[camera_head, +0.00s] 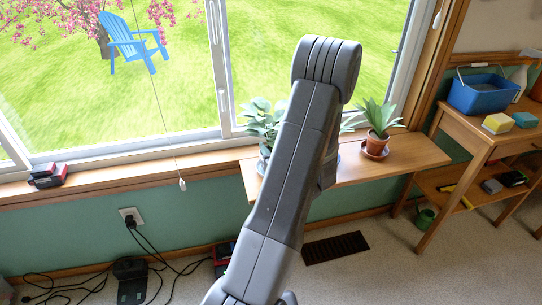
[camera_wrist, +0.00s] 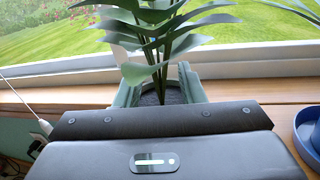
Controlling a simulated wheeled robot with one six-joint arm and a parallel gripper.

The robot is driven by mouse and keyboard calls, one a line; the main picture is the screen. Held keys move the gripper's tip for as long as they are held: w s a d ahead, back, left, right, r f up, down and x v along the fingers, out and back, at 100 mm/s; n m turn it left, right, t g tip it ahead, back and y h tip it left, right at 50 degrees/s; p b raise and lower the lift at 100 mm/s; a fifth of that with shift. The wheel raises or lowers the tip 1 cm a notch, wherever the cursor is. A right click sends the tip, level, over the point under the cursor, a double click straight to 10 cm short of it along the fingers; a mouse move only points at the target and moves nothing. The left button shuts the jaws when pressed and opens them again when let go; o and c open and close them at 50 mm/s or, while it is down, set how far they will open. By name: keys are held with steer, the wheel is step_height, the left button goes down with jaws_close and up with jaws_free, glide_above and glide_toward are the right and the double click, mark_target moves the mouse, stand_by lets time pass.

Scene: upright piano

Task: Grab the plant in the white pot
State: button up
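A leafy green plant (camera_wrist: 155,40) fills the upper middle of the wrist view, with dark soil (camera_wrist: 165,97) at its stems. Its pot is mostly hidden behind my gripper's body, so its colour does not show there. My gripper (camera_wrist: 160,88) has its two pale fingers around the plant's base, one on each side. I cannot tell whether they press on the pot. In the head view a leafy plant (camera_head: 262,122) stands at the window, left of my arm, its pot partly covered. My arm hides the gripper there.
A potted plant in terracotta (camera_head: 375,145) stands on the wooden shelf (camera_head: 415,153) to the right. A blue dish (camera_wrist: 309,135) is close on the right of my gripper. The window frame is just behind the plant. A side table holds a blue bin (camera_head: 484,94).

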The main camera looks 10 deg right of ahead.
jaws_close()
